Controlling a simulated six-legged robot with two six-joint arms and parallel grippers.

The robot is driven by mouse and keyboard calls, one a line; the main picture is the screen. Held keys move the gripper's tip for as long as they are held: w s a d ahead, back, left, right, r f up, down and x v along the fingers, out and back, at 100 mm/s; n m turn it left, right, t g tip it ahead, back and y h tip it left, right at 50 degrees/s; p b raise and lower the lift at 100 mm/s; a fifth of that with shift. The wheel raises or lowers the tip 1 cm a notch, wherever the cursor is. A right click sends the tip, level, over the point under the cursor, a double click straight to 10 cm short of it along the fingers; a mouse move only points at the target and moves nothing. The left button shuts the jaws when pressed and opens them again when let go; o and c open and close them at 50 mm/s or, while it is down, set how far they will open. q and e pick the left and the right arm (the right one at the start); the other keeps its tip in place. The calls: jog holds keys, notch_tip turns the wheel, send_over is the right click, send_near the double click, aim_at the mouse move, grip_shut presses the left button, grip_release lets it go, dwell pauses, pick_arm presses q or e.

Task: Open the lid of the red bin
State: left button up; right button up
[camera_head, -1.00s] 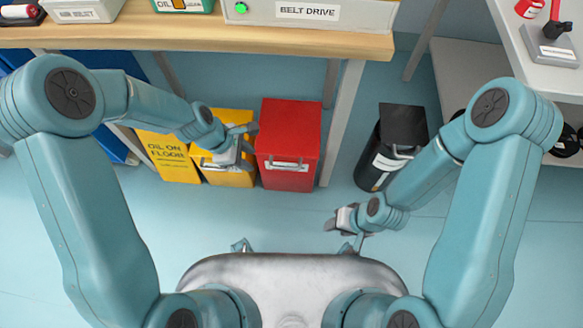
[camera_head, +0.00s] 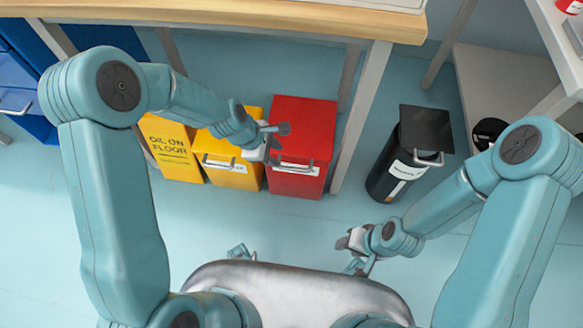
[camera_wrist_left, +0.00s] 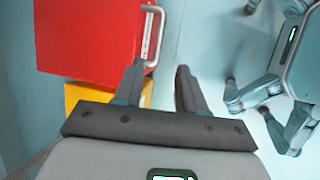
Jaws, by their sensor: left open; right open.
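The red bin (camera_head: 305,110) stands on the floor under the bench, with its lid shut. Its silver handle (camera_head: 292,168) is on the front edge. My left gripper (camera_head: 280,144) is open and empty at the left part of the red bin, overlapping its front in the head view. In the left wrist view the red bin (camera_wrist_left: 85,40) is at upper left, and the near end of the handle (camera_wrist_left: 155,40) is just beyond the left fingertip of my open gripper (camera_wrist_left: 160,68). Contact cannot be told. My right gripper (camera_head: 352,250) is open and empty over clear floor.
A yellow bin (camera_head: 226,177) stands close left of the red bin, beside a yellow "oil on floor" sign (camera_head: 170,145). A black bin (camera_head: 425,135) stands to the right, past a bench leg (camera_head: 362,115). The bench edge (camera_head: 240,14) is above. The floor in front is clear.

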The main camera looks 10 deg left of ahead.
aim_at(294, 169)
pick_arm(q)
jog(key=b+x, duration=0.4)
jog(key=x, duration=0.7)
jog(key=shift+w+d+f, duration=0.1)
jog(key=shift+d+f, duration=0.1)
jog(key=shift+f, duration=0.15)
jog(key=shift+r, duration=0.1)
grip_shut()
